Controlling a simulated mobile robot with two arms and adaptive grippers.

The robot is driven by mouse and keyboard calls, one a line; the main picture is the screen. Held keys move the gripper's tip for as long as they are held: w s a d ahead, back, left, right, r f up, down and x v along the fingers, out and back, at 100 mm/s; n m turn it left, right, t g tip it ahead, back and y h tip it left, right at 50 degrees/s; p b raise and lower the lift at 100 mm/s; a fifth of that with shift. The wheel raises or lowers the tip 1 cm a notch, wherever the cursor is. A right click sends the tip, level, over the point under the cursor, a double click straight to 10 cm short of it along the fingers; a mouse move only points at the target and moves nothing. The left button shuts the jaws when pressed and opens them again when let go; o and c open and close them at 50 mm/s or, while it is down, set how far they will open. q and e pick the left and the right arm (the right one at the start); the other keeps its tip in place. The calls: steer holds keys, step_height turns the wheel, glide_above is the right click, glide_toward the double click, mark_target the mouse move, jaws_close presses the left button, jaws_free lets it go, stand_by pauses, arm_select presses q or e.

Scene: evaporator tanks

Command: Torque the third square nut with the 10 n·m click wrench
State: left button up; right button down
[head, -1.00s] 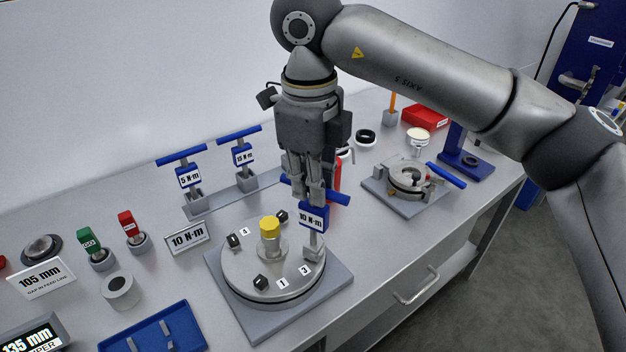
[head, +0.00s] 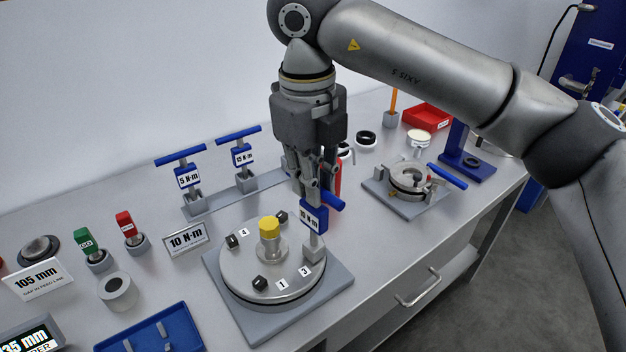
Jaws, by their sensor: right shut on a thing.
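My right gripper (head: 313,190) points down and is shut on the handle of the blue 10 N·m click wrench (head: 314,216). The wrench stands upright, and its grey socket (head: 313,247) is over the spot beside the label 3 on the round plate (head: 244,283). The third nut is hidden under the socket. Three dark square nuts show on the plate: one by label 4 (head: 233,241), one by label 1 (head: 260,283) and one at the back (head: 282,217). A yellow cap (head: 269,227) tops the central post. My left gripper is not in view.
A rack (head: 212,201) behind holds the 5 N·m wrench (head: 187,179) and the 15 N·m wrench (head: 243,159). A clamp fixture (head: 407,183) stands right, a blue tray (head: 154,332) front left. A red bottle (head: 338,180) stands close behind the gripper.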

steer(key=shift+n, duration=0.3)
steer(key=shift+r, duration=0.15)
